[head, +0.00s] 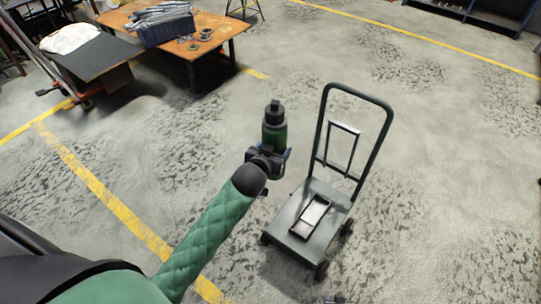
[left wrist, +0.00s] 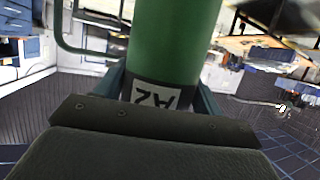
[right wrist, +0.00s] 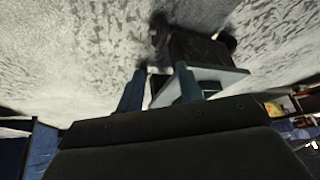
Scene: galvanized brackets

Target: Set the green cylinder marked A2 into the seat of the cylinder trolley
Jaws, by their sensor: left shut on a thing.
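The green cylinder (head: 274,134) has a dark top and stands roughly upright in my left gripper (head: 268,158), held in the air. In the left wrist view, the cylinder (left wrist: 172,40) fills the space between the fingers, and its label reads A2 upside down. The cylinder trolley (head: 301,243) stands on the floor just right of the gripper. A raised rectangular seat frame (head: 311,216) lies on its base plate, below and right of the cylinder. In the right wrist view, my right gripper (right wrist: 158,88) has its fingers apart and empty, with part of the trolley beyond.
The trolley's tall looped handle (head: 378,140) and smaller inner frame (head: 343,129) rise at its back. An orange table (head: 219,29) with a blue crate (head: 166,31) stands at the back left, beside a dark bench (head: 80,70). Floor to the right is clear.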

